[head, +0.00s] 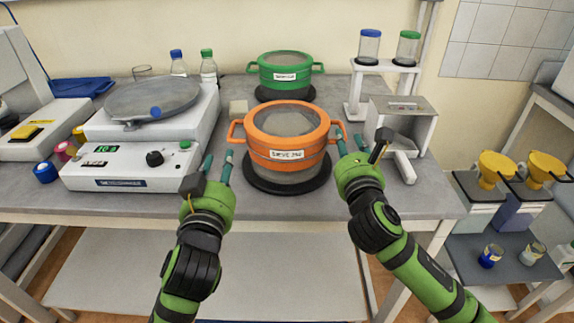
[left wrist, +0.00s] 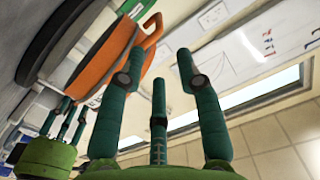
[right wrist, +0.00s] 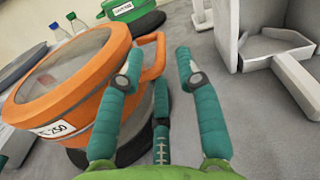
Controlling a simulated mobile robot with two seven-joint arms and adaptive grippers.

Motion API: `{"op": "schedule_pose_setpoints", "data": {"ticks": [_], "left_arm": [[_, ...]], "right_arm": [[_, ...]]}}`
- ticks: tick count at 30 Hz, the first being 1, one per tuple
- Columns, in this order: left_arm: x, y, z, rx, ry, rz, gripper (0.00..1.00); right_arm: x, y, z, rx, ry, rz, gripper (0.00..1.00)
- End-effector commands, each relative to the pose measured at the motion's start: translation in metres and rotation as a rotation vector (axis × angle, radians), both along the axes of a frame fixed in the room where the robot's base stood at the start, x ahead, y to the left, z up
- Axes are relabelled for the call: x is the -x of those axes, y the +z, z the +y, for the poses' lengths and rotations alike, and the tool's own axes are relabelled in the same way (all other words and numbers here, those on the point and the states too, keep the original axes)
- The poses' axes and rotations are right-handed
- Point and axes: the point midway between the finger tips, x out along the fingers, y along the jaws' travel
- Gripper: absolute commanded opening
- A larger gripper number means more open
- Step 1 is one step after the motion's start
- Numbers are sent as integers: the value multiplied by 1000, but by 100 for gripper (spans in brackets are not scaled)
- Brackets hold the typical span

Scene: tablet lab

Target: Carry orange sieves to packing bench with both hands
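The orange sieves (head: 287,139) stand stacked on a round black base on the grey bench, with a clear lid, a white label and a loop handle on each side. My left gripper (head: 219,168) is in front of and below the left handle, apart from it; in the left wrist view its teal fingers (left wrist: 185,65) are spread and empty, with the orange handle (left wrist: 150,35) up and to the left. My right gripper (head: 350,143) is beside the right handle; in the right wrist view its fingers (right wrist: 157,68) are spread, with the handle (right wrist: 150,58) close to the left finger. The packing bench is not identifiable.
A green sieve stack (head: 285,75) stands behind the orange one. A white shaker machine (head: 145,135) is at left, and a grey-white stand (head: 402,125) is at right. Yellow funnels (head: 497,168) sit on a lower side rack. Bottles (head: 208,68) stand at the back.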

Motion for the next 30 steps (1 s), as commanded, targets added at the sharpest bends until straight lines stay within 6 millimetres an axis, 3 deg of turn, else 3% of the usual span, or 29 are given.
{"op": "schedule_pose_setpoints", "data": {"ticks": [6, 12, 30], "left_arm": [[0, 0, 0, 0, 0, 0, 35], [0, 0, 0, 0, 0, 0, 35], [0, 0, 0, 0, 0, 0, 35]], "right_arm": [[45, 0, -1, 1, 2, 0, 35], [70, 0, -2, 1, 1, 1, 35], [75, 0, -2, 0, 0, 0, 35]]}}
